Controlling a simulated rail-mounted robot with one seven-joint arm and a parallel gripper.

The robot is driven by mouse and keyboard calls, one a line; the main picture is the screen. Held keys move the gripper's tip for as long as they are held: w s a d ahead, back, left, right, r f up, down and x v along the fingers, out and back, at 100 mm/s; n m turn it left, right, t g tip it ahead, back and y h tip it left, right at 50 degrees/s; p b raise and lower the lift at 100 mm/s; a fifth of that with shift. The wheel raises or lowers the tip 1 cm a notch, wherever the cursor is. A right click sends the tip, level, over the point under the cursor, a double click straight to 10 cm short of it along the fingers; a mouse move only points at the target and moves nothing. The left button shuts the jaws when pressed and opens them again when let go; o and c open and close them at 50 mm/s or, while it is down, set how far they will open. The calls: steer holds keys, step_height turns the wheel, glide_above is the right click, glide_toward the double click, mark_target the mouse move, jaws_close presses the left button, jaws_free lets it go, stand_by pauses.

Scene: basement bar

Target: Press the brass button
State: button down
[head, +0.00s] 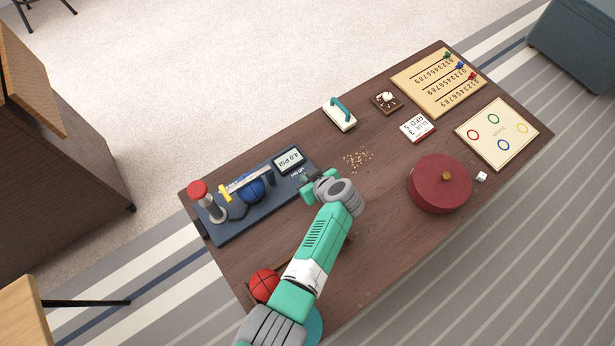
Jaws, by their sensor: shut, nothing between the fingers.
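My gripper (309,180) is shut and empty. It is left of the red object and well apart from it, over the right end of a dark blue board (232,228). The arm hides part of the table below it, and I cannot tell whether the fingertips touch the board.
The board carries a red-topped cylinder (197,188), a blue ball (250,188) and a display (289,160). Crumbs (358,159), a brush (339,115), a red-and-white card (417,128) and a white die (481,176) lie on the table. A red ball (264,284) is beside my arm.

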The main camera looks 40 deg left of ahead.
steer(key=r+p, duration=0.4)
steer(key=r, duration=0.1)
steer(key=shift+s+d+r+p, duration=0.1)
steer(key=shift+s+d+p, duration=0.15)
steer(key=shift+d+p, duration=0.1)
steer(key=w+p+v, duration=0.1)
steer(key=p+v, duration=0.2)
steer(key=v, duration=0.5)
steer(key=shift+s+d+p, duration=0.35)
steer(key=shift+d+p, duration=0.05)
steer(key=shift+r, duration=0.1)
stand_by(0.8)
